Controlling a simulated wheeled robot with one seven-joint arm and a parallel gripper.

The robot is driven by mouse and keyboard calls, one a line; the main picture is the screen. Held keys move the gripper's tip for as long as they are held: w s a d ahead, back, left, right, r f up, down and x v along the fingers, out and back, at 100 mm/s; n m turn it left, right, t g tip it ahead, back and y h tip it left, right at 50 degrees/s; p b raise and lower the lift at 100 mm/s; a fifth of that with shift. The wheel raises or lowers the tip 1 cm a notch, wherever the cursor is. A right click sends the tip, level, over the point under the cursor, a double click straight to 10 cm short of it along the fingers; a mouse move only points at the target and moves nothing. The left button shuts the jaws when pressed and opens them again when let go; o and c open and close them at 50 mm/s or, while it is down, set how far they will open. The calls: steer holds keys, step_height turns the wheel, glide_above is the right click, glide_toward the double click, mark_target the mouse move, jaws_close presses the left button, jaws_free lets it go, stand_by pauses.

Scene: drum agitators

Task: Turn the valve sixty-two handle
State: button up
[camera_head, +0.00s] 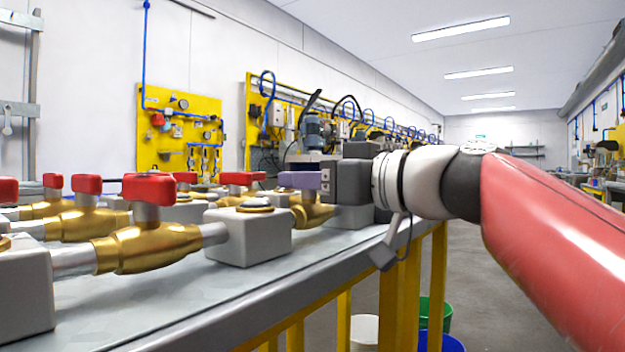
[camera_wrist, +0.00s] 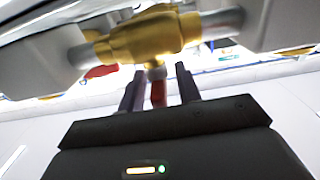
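A brass valve (camera_head: 314,213) sits on the bench just below my gripper (camera_head: 298,180). In the wrist view, the brass valve body (camera_wrist: 148,36) lies across the top, and its red handle (camera_wrist: 158,93) stands between the two fingers of my gripper (camera_wrist: 157,78). The fingers are apart, with a gap visible on each side of the handle. In the head view, a purple-grey finger hides this handle. I cannot read any valve number. A nearer brass valve (camera_head: 148,247) with a red handle (camera_head: 150,188) stands to the left.
Several other brass valves with red handles and grey blocks (camera_head: 248,234) crowd the bench (camera_head: 190,295). Yellow tool boards (camera_head: 180,128) stand along the wall behind. Buckets (camera_head: 436,317) are on the floor beyond the bench. The aisle on the right is open.

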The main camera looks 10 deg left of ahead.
steer(key=v, duration=0.7)
steer(key=shift+s+d, duration=0.2)
steer(key=shift+d, duration=0.2)
